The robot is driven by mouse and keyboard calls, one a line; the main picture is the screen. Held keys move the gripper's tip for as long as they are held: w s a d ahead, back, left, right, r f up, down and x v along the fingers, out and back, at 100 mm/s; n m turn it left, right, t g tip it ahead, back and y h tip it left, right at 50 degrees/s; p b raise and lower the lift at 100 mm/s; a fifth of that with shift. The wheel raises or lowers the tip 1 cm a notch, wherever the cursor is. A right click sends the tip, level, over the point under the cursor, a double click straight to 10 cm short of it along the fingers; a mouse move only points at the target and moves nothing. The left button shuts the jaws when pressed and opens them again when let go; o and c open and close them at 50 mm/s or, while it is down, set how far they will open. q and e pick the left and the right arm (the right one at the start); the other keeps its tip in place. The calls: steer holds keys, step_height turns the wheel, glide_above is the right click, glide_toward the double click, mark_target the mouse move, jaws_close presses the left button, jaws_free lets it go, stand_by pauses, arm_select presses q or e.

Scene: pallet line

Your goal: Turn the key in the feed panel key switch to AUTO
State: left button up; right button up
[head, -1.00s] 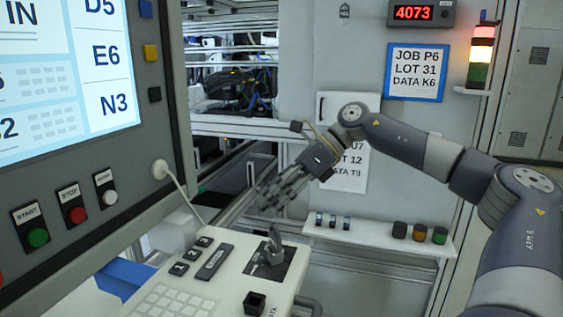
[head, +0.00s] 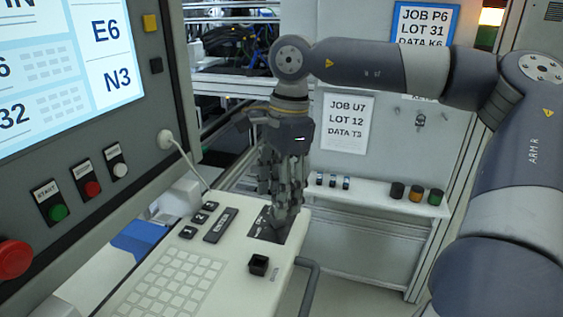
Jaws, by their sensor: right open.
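The feed panel (head: 225,262) is a cream console with a keypad, several small black buttons and a dark key switch plate (head: 261,231) near its far right corner. My right gripper (head: 284,212) points down over this plate, with its fingertips at the switch. The fingers hide most of the key and its position, so I cannot tell where the key points or whether the fingers touch it. The right gripper is open. My left gripper is not in view.
A large screen cabinet at left carries START (head: 57,211), STOP and white buttons, plus a red mushroom button (head: 14,259). A white cable (head: 188,160) hangs behind the panel. A shelf (head: 380,198) with small knobs stands behind. A grey handle (head: 309,285) edges the panel's right side.

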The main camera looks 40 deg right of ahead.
steer(key=shift+a+f, duration=0.2)
steer(key=shift+f, duration=1.3)
steer(key=c, duration=1.1)
steer(key=shift+c, duration=0.2)
steer(key=shift+f+m+b, duration=0.1)
steer(key=shift+m+b, duration=1.05)
steer(key=shift+m, duration=0.75)
steer(key=m+b, duration=0.3)
steer(key=m, duration=0.1)
steer(key=shift+m+t+h, duration=0.4)
steer(key=shift+w+m+b, duration=0.1)
steer(key=shift+m+b, duration=0.4)
steer(key=shift+m, duration=0.3)
